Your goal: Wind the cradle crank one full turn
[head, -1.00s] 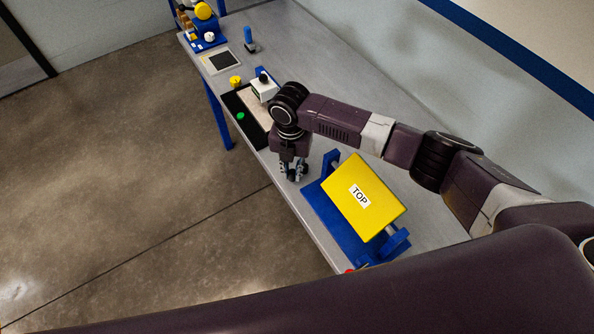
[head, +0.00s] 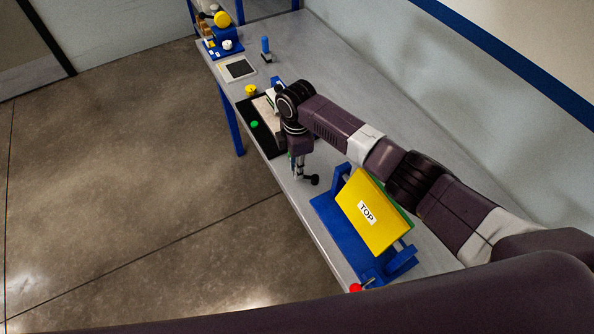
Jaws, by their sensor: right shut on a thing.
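The cradle has a blue base (head: 342,228) and blue end brackets. Its yellow panel (head: 374,222), marked TOP, is tilted, with a green face showing along its right edge. My right gripper (head: 300,175) is at the cradle's far-left end, pointing down and shut on what looks like the crank. A black round knob (head: 313,180) shows right beside the fingertips. The crank's arm and the exact grip are too small or hidden to make out. My left gripper is out of view.
A red knob (head: 356,288) sticks out at the cradle's near end. Farther up the bench (head: 320,75) are a black tray (head: 260,138), a yellow knob (head: 251,90), a square pad (head: 237,69) and a blue-handled item (head: 265,47). The bench's wall side is largely clear.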

